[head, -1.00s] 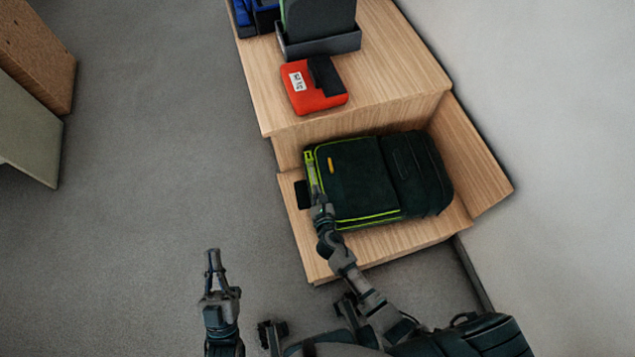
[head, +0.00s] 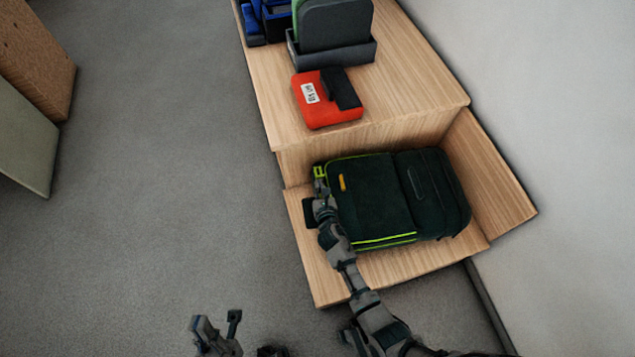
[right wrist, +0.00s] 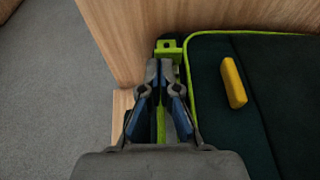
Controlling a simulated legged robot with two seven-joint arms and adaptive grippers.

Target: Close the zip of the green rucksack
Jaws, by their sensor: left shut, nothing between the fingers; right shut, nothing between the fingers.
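The dark green rucksack (head: 372,196) lies flat on the low wooden shelf, with lime-green piping along its edges. A lime-green tab (right wrist: 168,50) is at its far left corner; it also shows in the head view (head: 319,171). My right gripper (right wrist: 159,66) is shut and empty at the rucksack's left edge, its tips just short of this tab. Whether they touch it I cannot tell. A lime strip (right wrist: 160,122) shows between and below the fingers. The zip's slider is not clearly visible.
A yellow-orange pull (right wrist: 234,83) lies on the rucksack's top face. A red pouch (head: 318,112) and a grey holder (head: 335,57) stand on the upper wooden surface (head: 410,95). A wooden side panel (head: 490,170) bounds the shelf at right.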

